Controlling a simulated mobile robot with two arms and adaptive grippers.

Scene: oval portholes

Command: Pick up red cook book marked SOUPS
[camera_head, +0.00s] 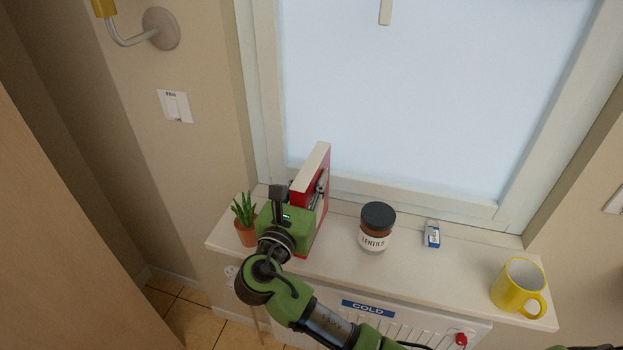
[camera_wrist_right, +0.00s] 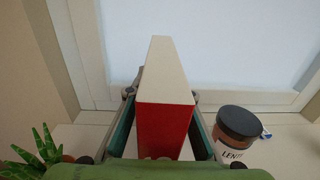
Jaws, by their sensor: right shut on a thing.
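The red cook book (camera_head: 313,182) stands upright on the window shelf, its cream page edge on top; any SOUPS lettering is not visible from here. In the right wrist view the book (camera_wrist_right: 163,128) sits between the two fingers, with a finger against each side. My right gripper (camera_head: 304,197) is shut on the book, its arm reaching in from below. Whether the book's bottom touches the shelf is hard to tell, as the gripper hides part of it. My left gripper is not in view.
The shelf (camera_head: 445,270) also bears a potted plant (camera_head: 246,232) close left of the gripper, a LENTILS jar (camera_head: 376,228) to the right, a small blue-white item (camera_head: 432,234) and a yellow mug (camera_head: 519,287). The window (camera_head: 420,100) is behind. A COLD sign (camera_head: 368,308) is below.

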